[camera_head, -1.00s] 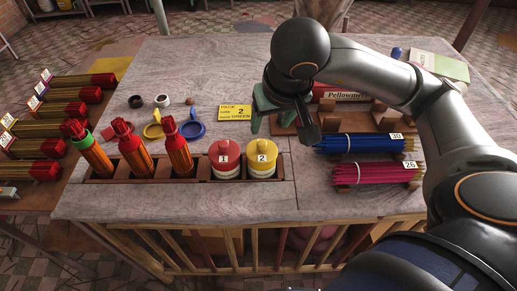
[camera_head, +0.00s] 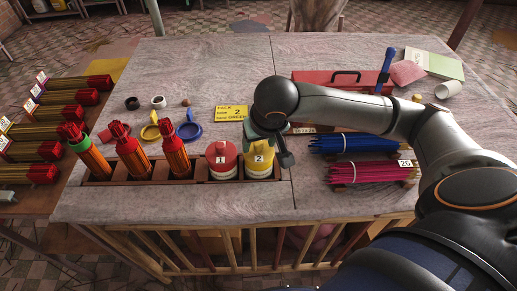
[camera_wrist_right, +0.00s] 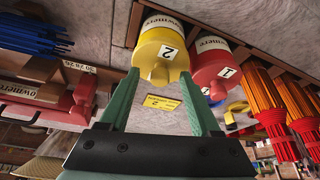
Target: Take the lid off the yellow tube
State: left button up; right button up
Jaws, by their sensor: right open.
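The yellow tube (camera_head: 259,174) stands upright in the wooden rack, with a yellow lid (camera_head: 259,159) marked 2 on its pale body. The lid (camera_wrist_right: 160,52) also shows in the right wrist view, still seated on the tube. My right gripper (camera_head: 264,138) is just above and behind it, partly hidden by my arm in the head view. In the right wrist view its green fingers (camera_wrist_right: 158,74) are spread, one tip on each side of the lid's knob end. Contact with the lid cannot be told. My left gripper is not in view.
A red-lidded tube (camera_head: 222,160) marked 1 stands close beside the yellow one. Blue (camera_head: 340,143) and pink (camera_head: 362,173) stick bundles lie to the right. A yellow card (camera_head: 231,114) lies behind.

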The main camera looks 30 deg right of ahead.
jog(key=shift+c, duration=0.2)
grip_shut()
jog(key=shift+r, duration=0.15)
dwell(0.4)
jog(key=shift+r, duration=0.6)
jog(key=s+d+r+b, duration=0.3)
jog(key=s+r+b, duration=0.5)
jog(key=s+r, duration=0.3)
jog(key=shift+s+r, duration=0.25)
jog(key=shift+s, duration=1.05)
